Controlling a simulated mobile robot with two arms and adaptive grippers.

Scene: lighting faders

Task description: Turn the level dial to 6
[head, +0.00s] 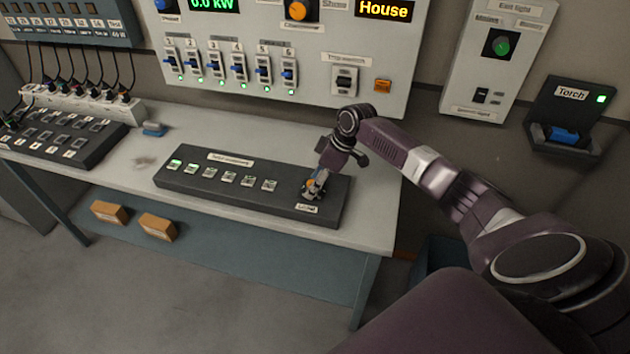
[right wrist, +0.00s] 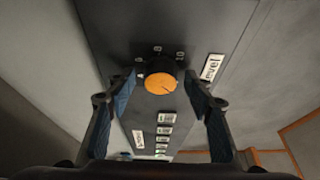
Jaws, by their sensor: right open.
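The level dial, an orange-topped knob (right wrist: 159,83) on a dark console (head: 190,186), sits near the console's right end beside the "Level" label (right wrist: 212,68). In the right wrist view, marks such as 8 and 10 show around it, and its dark pointer line is too small to read surely. My right gripper (head: 314,190) is over the dial in the head view. In the right wrist view its two fingers (right wrist: 160,95) are open, one on each side of the knob, with gaps between. In the head view the gripper partly hides the dial. My left gripper is not in view.
The console also carries a row of several small buttons (head: 229,177), two lit green. It lies on a pale table (head: 370,215). Behind is a wall panel (head: 330,55) with breaker switches. A blue-topped object (head: 154,129) and a black fader box (head: 70,140) stand left.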

